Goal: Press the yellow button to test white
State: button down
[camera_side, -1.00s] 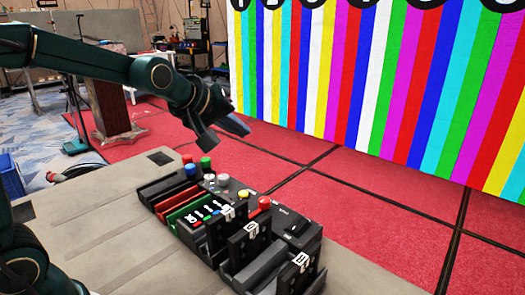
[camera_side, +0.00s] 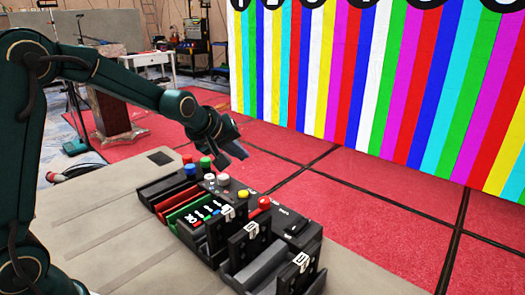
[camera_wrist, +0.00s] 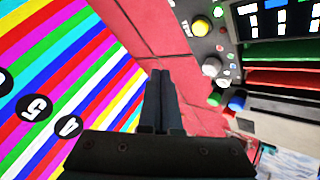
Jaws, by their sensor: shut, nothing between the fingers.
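The yellow button (camera_side: 244,194) sits on the dark control panel (camera_side: 275,222), between a white button (camera_side: 223,180) and a red button (camera_side: 264,202). In the wrist view the yellow button (camera_wrist: 218,11) is at the top edge, near the white button (camera_wrist: 211,67). My gripper (camera_side: 236,156) is in the air above and behind the panel's far end, apart from the buttons. In the wrist view my gripper (camera_wrist: 161,72) has its fingers together, with nothing between them. The video wall (camera_side: 380,90) shows coloured vertical stripes.
Blue (camera_side: 190,170) and green (camera_side: 205,162) buttons stand at the panel's far end. Upright black modules (camera_side: 249,245) with white labels stand along its near side. Red floor (camera_side: 380,210) lies beyond.

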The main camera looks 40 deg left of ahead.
jog(key=shift+f, duration=3.8)
jog(key=shift+f, duration=0.15)
jog(key=shift+f, duration=0.25)
jog(key=shift+f, duration=0.5)
jog(key=shift+r, duration=0.9)
jog(key=shift+r, duration=0.1)
jog(key=shift+r, duration=2.45)
jog(key=shift+d, duration=0.1)
